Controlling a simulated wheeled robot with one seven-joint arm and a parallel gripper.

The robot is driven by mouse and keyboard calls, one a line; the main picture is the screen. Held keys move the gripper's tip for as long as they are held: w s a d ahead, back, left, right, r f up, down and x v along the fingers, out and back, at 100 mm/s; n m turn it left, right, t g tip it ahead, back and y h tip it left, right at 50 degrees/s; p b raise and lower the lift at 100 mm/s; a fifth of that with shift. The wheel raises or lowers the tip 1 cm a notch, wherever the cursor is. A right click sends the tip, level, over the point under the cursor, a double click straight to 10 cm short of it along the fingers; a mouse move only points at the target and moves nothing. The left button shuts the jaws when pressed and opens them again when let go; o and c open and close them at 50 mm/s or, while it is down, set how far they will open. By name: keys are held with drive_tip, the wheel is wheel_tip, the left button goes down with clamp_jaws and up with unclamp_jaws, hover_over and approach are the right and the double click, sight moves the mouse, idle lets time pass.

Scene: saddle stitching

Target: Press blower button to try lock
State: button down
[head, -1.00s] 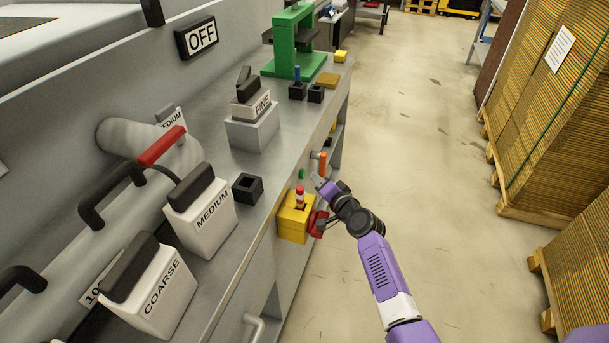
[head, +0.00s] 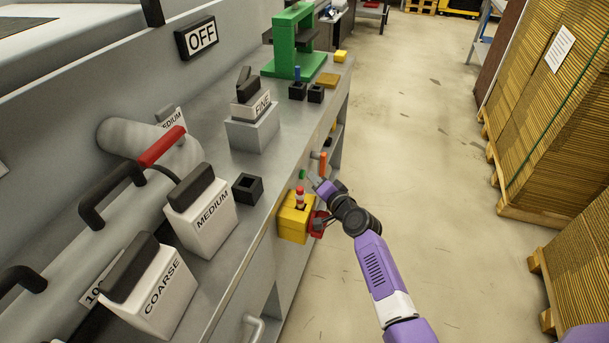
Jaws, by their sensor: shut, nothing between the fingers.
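A small green button (head: 302,174) is on the front side of the machine (head: 262,222), below the worktop edge. I take it as the blower button, though no label on it is readable. My gripper (head: 312,178) is shut and empty. Its tip points at the green button from the right and is very close to it; I cannot tell whether it touches. An orange handle (head: 323,163) is just above and right of the tip. A yellow box (head: 293,222) with a red-and-white peg (head: 300,196) is below left of my gripper, with a red part (head: 318,223) beside it.
White blocks marked MEDIUM (head: 205,207) and COARSE (head: 150,290) and a FINE block (head: 254,118) stand on the worktop. An OFF sign (head: 197,38) is on the machine. A green press (head: 293,45) stands farther back. Open floor lies right, before stacked cardboard (head: 555,100).

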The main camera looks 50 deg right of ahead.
drive_tip(key=shift+w+a, duration=0.35)
drive_tip(key=shift+w, duration=0.3)
idle(1.0)
drive_tip(key=shift+s, duration=0.1)
drive_tip(key=shift+s+d, duration=0.3)
drive_tip(key=shift+s, duration=0.55)
drive_tip(key=s, duration=0.1)
drive_tip(key=s+d+b, duration=0.1)
drive_tip(key=s, duration=0.1)
drive_tip(key=s+b, duration=0.1)
drive_tip(key=shift+s+d, duration=0.4)
